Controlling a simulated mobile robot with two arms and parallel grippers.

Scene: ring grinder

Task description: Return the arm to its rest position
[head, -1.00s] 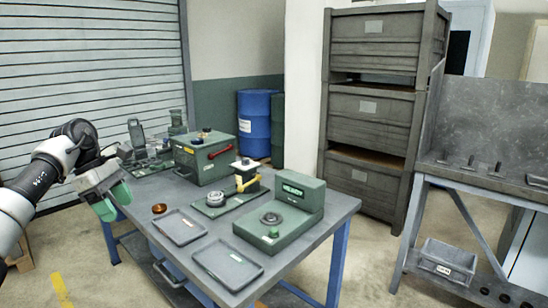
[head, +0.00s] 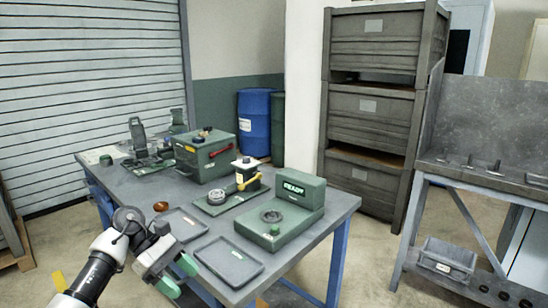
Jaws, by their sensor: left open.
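My left gripper (head: 178,276) is in the lower left of the head view, with its arm coming up from the bottom edge. Its two green-tipped fingers are apart and nothing shows between them. It is near the front left edge of the grey worktable (head: 312,246), and its wrist hides part of that edge. My right gripper is not in view.
Two flat grey trays, a left one (head: 180,224) and a front one (head: 228,262), lie on the table. A green machine (head: 290,210) reads READY. A hand press (head: 246,178), a green box (head: 205,158) and a small copper-coloured piece (head: 161,206) stand nearby. Grey crates (head: 372,115) are stacked behind.

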